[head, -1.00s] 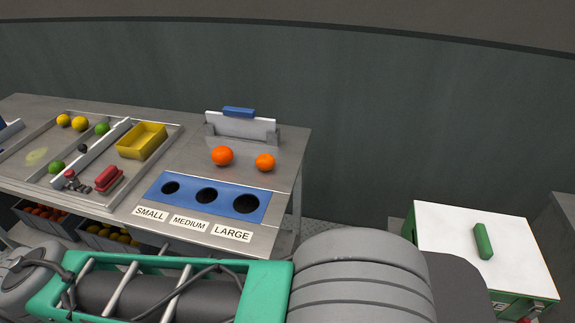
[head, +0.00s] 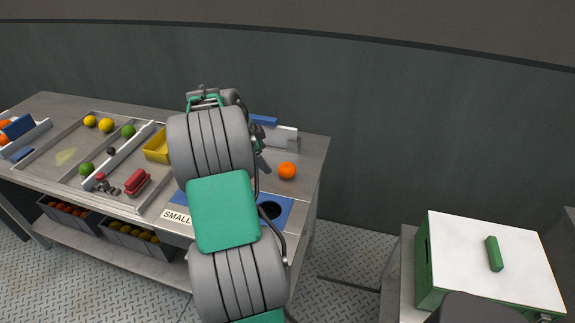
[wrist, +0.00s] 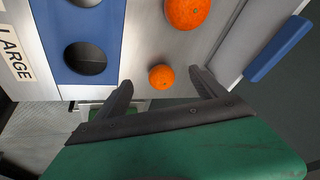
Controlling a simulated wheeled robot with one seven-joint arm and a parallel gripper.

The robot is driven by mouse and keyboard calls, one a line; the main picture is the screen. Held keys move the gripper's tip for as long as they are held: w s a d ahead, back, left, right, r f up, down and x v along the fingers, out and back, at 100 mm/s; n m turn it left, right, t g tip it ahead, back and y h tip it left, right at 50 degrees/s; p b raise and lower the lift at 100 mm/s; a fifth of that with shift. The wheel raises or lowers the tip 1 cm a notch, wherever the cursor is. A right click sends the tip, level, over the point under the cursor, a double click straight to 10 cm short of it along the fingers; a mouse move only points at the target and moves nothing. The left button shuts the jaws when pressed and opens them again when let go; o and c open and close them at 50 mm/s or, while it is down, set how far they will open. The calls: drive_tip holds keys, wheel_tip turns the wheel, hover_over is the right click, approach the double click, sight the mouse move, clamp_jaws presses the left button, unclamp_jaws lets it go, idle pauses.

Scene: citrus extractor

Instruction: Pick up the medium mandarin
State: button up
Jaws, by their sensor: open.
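Two orange mandarins lie on the steel table, and no label tells which is the medium one. The smaller-looking mandarin (wrist: 161,77) shows between my fingertips in the wrist view; it is the right-hand mandarin (head: 287,171) in the head view. The larger-looking mandarin (wrist: 187,12) is at the top edge of the wrist view and is hidden behind my arm in the head view. My gripper (wrist: 160,80) is open and empty, its fingers apart on either side of the smaller-looking mandarin in the picture. I cannot tell the height gap.
The blue sizing plate (wrist: 107,28) with round holes lies beside the mandarins, with a LARGE label (wrist: 15,52). A blue-and-white upright part (head: 280,135) stands behind them. A yellow bin (head: 155,147) is to the left. A green-and-white box (head: 460,250) stands at right.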

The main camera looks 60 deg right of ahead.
sight(285, 166)
drive_tip(key=s+d+f+p, duration=0.1)
drive_tip(key=f, duration=0.1)
drive_tip(key=s+d+f+m, duration=0.1)
drive_tip(key=s+d+f, duration=0.1)
drive_tip(key=f, duration=0.1)
drive_tip(key=s+d+f+m+p, duration=0.1)
drive_tip(key=s+d+f, duration=0.1)
drive_tip(key=shift+s+d+f+g+p, duration=0.1)
drive_tip(key=shift+d+f+g+p, duration=0.05)
drive_tip(key=shift+d+g+p, duration=0.15)
drive_tip(key=shift+d+f, duration=0.1)
drive_tip(key=shift+f, duration=0.2)
drive_tip(key=shift+c, duration=0.5)
drive_tip(key=c, duration=1.4)
drive_tip(key=shift+c, duration=0.2)
drive_tip(key=shift+r, duration=0.15)
